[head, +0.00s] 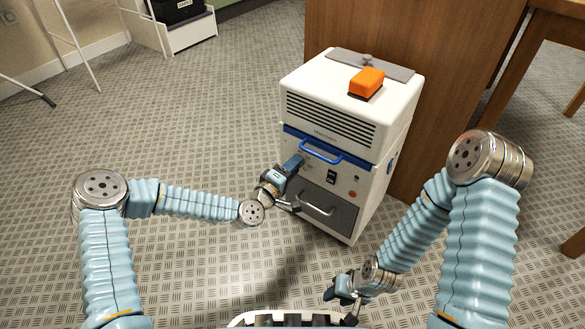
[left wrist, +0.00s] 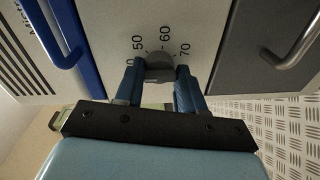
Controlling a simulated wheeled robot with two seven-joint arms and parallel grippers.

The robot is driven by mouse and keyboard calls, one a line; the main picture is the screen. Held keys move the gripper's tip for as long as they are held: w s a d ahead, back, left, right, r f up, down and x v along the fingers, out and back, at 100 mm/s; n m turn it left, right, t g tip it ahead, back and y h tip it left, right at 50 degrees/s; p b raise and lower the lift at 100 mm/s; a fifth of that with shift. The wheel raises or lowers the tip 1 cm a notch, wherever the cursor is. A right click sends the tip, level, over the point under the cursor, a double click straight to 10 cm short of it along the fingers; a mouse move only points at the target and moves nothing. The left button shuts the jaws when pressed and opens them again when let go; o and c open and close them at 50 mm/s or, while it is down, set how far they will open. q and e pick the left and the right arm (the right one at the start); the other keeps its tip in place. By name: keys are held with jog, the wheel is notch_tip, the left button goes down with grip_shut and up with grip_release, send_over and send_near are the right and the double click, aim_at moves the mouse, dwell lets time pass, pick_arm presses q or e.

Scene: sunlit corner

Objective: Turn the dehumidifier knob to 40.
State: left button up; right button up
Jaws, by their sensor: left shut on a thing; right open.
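The white dehumidifier (head: 341,112) stands upright on the floor against a wooden cabinet. Its grey round knob (left wrist: 159,66) shows in the left wrist view, with 50, 60 and 70 printed around it and another number partly hidden at the left. I cannot make out a pointer mark. My left gripper (head: 298,162) is at the front panel, shut on the knob, with one finger on each side of it. In the head view the gripper hides the knob. My right gripper (head: 341,300) is open and empty, low in front of the dehumidifier.
A blue handle (head: 322,155) and a grey drawer with a metal handle (head: 317,207) are close to the knob. An orange object (head: 367,81) lies on top of the dehumidifier.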

pick_arm(q)
jog(key=o, duration=1)
jog(key=p+v, duration=0.1)
jog(key=v, duration=1.2)
jog(key=shift+s+a+p, duration=0.25)
jog(key=shift+s+p, duration=0.1)
jog(key=shift+r, duration=0.1)
